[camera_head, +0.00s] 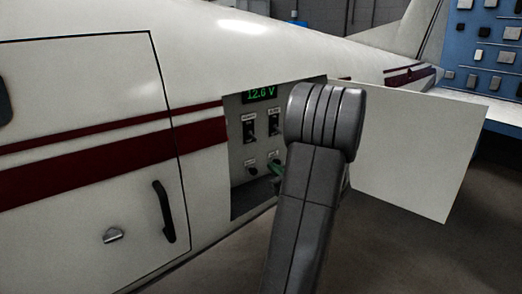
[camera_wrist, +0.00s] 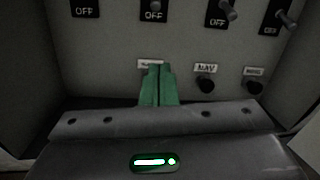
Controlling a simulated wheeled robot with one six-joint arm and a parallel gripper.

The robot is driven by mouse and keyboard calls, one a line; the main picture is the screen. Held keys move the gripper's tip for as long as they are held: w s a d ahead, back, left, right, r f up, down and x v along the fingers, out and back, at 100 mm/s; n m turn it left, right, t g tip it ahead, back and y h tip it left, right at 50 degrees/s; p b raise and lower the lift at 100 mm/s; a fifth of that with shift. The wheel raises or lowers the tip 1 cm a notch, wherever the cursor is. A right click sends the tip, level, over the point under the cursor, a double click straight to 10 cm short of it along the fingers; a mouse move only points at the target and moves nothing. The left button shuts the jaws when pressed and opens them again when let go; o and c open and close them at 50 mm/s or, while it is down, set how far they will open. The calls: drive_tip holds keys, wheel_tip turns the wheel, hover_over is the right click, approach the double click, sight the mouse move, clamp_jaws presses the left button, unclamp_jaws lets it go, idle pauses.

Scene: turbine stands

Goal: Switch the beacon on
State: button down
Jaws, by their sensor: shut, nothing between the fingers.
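The switch panel (camera_head: 240,150) sits in an open recess in the aircraft's side, partly hidden by my arm. My gripper (camera_wrist: 158,70) is shut and empty, its green fingertips together in front of the panel's lower row. The fingertips partly cover a small white label (camera_wrist: 146,63), which I cannot read; any control below it is hidden. To its right are a dark knob-like control (camera_wrist: 206,85) under a NAV label and another (camera_wrist: 253,87). Above are toggle switches with OFF plates, one with its lever (camera_wrist: 228,11) in view. I cannot tell which control is the beacon's.
A green display (camera_head: 262,94) reads about 12.6 V at the panel's top. The open white door (camera_head: 415,150) stands out to the right of the recess. A black handle (camera_head: 164,212) is on the fuselage to the left. A blue tool board (camera_head: 485,50) stands at the back right.

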sight(252, 149)
drive_tip(key=p+x, duration=0.2)
drive_tip(key=x, duration=0.8)
drive_tip(key=shift+w+a, duration=0.1)
drive_tip(key=shift+a, duration=0.15)
drive_tip(key=shift+s+d+r+p, duration=0.15)
drive_tip(key=shift+s+r+p, duration=0.35)
drive_tip(key=shift+r, duration=0.35)
drive_tip(key=shift+s+d+r+p, duration=0.15)
drive_tip(key=shift+s+r+p, duration=0.3)
drive_tip(key=shift+r, duration=0.45)
drive_tip(key=shift+s+r, duration=0.1)
drive_tip(key=shift+s+d+r+g+p, duration=0.15)
drive_tip(key=shift+g+p, duration=0.15)
drive_tip(key=shift+p, duration=0.35)
